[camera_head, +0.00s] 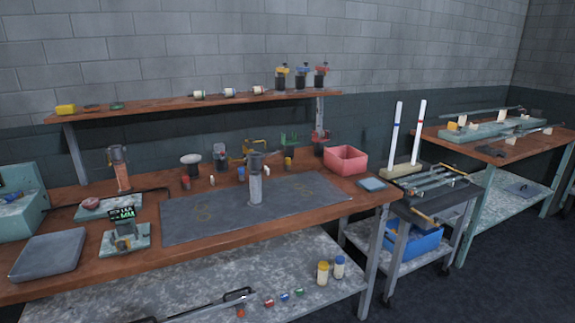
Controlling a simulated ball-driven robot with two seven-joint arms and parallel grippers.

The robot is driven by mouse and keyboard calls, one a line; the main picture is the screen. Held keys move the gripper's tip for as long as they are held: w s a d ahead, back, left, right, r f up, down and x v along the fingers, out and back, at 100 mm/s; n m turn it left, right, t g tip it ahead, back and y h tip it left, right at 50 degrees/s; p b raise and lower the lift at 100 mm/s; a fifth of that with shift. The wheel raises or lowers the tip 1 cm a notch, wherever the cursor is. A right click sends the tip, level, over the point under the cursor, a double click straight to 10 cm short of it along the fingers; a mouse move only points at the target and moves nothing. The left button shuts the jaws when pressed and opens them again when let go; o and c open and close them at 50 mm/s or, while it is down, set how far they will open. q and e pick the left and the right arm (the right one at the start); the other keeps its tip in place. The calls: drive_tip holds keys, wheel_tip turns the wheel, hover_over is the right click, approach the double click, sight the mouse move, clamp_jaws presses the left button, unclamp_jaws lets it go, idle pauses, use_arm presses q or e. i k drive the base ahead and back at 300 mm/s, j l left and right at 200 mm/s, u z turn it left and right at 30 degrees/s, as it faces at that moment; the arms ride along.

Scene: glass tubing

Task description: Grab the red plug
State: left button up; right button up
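A small red piece (268,301), which may be the red plug, lies on the lower shelf of the near workbench. It is first in a short row with a blue piece (284,296) and a green piece (299,292). A small orange-red piece (240,313) lies just left of it. All are too small to tell their exact shape. Neither of my grippers is in view.
The lower shelf (320,306) also holds a long dark tool (205,306) and two capped jars. Above is the wooden bench (120,262) with a dark mat, grey tray and pink bin (346,160). A cart stands right; floor is clear at lower right.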

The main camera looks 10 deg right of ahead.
sight(186, 180)
drive_tip(key=i+l, duration=0.1)
drive_tip(key=i, duration=0.35)
drive_tip(key=i+l, duration=0.1)
drive_tip(key=i, duration=0.35)
